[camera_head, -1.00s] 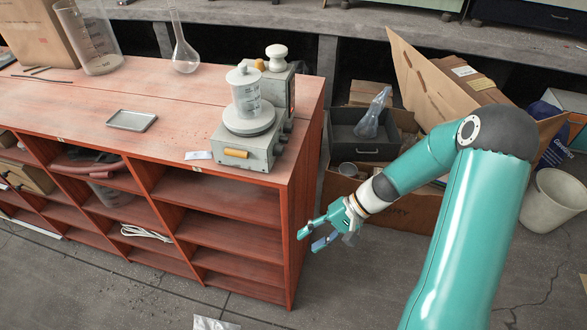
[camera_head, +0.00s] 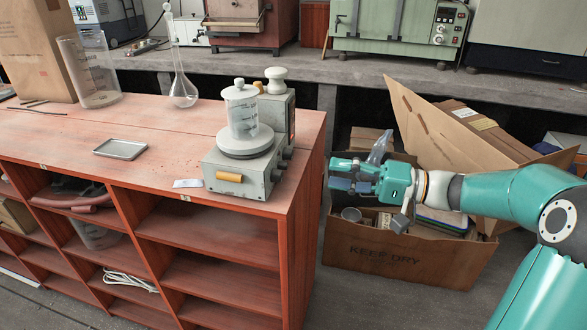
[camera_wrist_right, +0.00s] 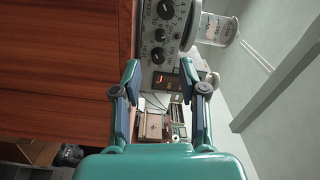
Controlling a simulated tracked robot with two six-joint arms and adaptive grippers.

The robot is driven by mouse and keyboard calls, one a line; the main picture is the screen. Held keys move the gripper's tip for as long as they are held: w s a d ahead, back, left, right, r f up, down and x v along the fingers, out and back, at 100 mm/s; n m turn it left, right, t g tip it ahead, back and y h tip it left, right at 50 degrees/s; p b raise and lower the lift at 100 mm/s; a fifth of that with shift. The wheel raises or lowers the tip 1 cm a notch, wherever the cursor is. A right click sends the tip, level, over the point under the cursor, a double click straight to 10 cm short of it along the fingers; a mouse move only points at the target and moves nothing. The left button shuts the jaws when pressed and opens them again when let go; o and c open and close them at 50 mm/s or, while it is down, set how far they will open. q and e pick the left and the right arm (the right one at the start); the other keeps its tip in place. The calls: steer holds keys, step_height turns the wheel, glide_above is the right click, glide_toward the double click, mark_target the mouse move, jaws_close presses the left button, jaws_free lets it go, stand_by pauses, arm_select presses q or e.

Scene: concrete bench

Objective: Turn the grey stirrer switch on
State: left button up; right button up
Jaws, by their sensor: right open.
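The grey stirrer (camera_head: 240,178) stands at the right end of the red bench top, with a lidded beaker (camera_head: 242,112) on its round plate. Dark knobs (camera_head: 276,175) stick out from its right side. In the right wrist view its grey panel (camera_wrist_right: 181,38) faces me with several black knobs (camera_wrist_right: 157,54); which control is the switch is too small to tell. My right gripper (camera_head: 342,174) is open and empty, right of the stirrer and apart from it, fingers pointing left. In the right wrist view its fingers (camera_wrist_right: 160,75) are spread below the panel. My left gripper is out of view.
Another grey device (camera_head: 279,108) with a white knob-shaped top stands close behind. A tall flask (camera_head: 183,92), an empty beaker (camera_head: 97,82) and a small tray (camera_head: 120,149) are farther left. A cardboard box (camera_head: 400,254) lies below my right gripper.

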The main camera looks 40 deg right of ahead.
mark_target(287, 168)
steer(key=x, duration=0.9)
steer(key=shift+w+a, duration=0.15)
steer(key=shift+w, duration=0.05)
steer(key=shift+f, duration=0.1)
jaws_close()
